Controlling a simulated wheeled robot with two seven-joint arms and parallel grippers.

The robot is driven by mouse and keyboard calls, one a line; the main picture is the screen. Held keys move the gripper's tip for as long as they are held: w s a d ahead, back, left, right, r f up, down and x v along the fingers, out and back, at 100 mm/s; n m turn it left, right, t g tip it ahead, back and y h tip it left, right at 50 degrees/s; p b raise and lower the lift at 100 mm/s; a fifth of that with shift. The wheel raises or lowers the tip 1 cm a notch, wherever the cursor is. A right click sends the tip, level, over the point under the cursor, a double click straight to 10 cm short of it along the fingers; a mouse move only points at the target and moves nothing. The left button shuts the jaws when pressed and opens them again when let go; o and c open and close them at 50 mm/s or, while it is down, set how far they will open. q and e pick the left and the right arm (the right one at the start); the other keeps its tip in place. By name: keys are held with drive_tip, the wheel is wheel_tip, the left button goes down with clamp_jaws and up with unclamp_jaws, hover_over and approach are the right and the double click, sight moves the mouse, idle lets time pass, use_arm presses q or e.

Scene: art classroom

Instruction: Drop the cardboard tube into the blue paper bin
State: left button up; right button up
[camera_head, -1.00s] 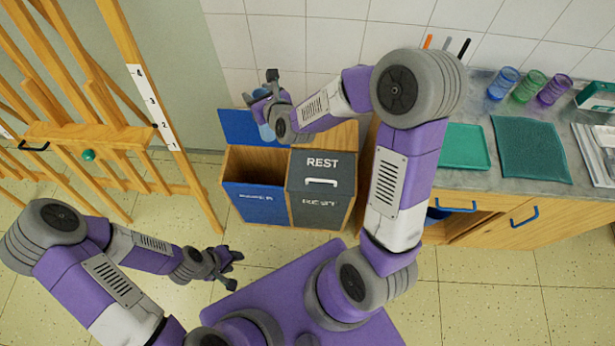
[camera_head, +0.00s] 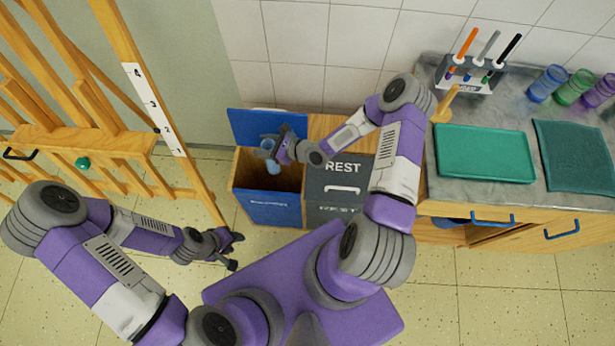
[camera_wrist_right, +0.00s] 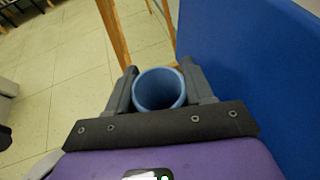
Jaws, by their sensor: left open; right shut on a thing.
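The blue paper bin (camera_head: 268,213) stands by the wall with its blue lid (camera_head: 245,127) raised and its top open. My right gripper (camera_head: 271,149) is over this opening, shut on a light-blue hollow tube (camera_head: 273,168). The tube appears upright at the bin's mouth; how deep its lower end sits is unclear. In the right wrist view the tube (camera_wrist_right: 160,89) shows its round open end between the two fingers, with the blue lid (camera_wrist_right: 245,70) close on the right. My left gripper (camera_head: 234,251) is open and empty, low in front of the bin.
A grey bin marked REST (camera_head: 340,188) adjoins on the right. A wooden easel (camera_head: 90,140) stands left. The counter (camera_head: 440,197) at right carries a green tray (camera_head: 485,153), a marker holder (camera_head: 468,77) and coloured cups. The floor before the bins is partly clear.

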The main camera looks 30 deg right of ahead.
wheel_tip(320, 180, down, 5)
drive_tip(key=b, duration=0.3)
drive_tip(key=shift+f, duration=0.1)
drive_tip(key=o, duration=1.3)
drive_tip(key=shift+o, duration=0.2)
drive_tip(key=p+v, duration=0.1)
drive_tip(key=v, duration=0.6)
drive_tip(key=shift+s+p, duration=0.2)
drive_tip(key=shift+p, duration=0.15)
